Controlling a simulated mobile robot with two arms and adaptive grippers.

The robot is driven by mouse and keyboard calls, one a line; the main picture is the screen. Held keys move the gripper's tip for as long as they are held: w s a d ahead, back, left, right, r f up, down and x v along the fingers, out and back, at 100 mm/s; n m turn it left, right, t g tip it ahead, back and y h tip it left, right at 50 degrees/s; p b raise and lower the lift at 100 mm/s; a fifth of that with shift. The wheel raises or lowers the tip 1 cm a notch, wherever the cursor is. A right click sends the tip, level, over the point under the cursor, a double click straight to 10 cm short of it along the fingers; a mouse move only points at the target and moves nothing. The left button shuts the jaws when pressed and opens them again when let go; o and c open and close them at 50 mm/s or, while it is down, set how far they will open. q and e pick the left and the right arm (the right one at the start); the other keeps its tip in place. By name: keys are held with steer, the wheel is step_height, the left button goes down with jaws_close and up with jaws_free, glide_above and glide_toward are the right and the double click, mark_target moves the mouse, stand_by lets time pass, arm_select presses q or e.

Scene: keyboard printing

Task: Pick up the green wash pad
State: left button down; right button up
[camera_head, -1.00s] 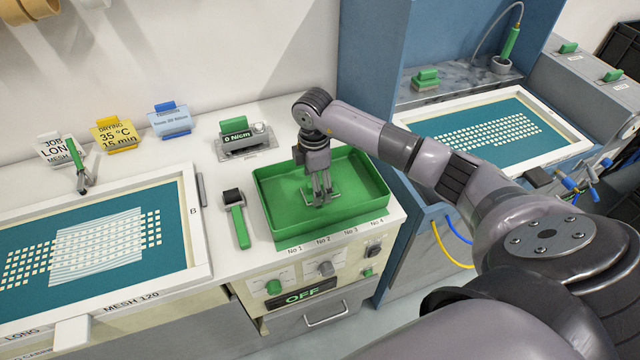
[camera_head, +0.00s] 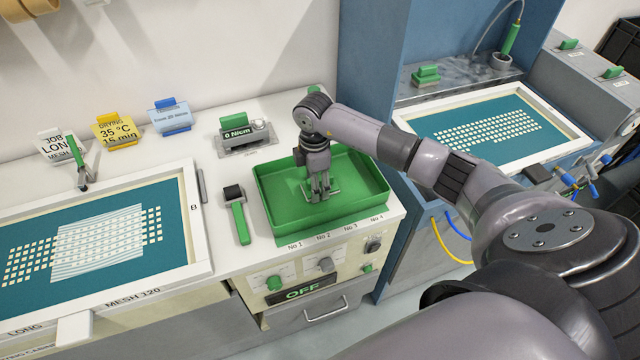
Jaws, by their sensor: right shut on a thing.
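My right gripper (camera_head: 321,192) points down into a green tray (camera_head: 377,205) on the white bench. Its fingers are shut on a small item with pale edges, which is mostly hidden; I cannot tell exactly what it is. A green pad-like block (camera_head: 426,73), which looks like the wash pad, sits on the grey marbled ledge at the back right, well apart from the gripper. My left gripper is not in view.
A green-handled roller (camera_head: 238,216) lies left of the tray. A printing screen frame (camera_head: 200,240) is at the left, another (camera_head: 583,138) at the right. A gauge block (camera_head: 240,137) stands behind the tray. Blue side panels (camera_head: 372,60) rise by the ledge.

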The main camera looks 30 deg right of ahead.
steer(key=shift+c, duration=1.3)
steer(key=shift+r, duration=0.1)
steer(key=shift+r, duration=0.45)
step_height(320, 180, up, 19)
steer(key=b, duration=0.2)
steer(key=shift+b, duration=0.35)
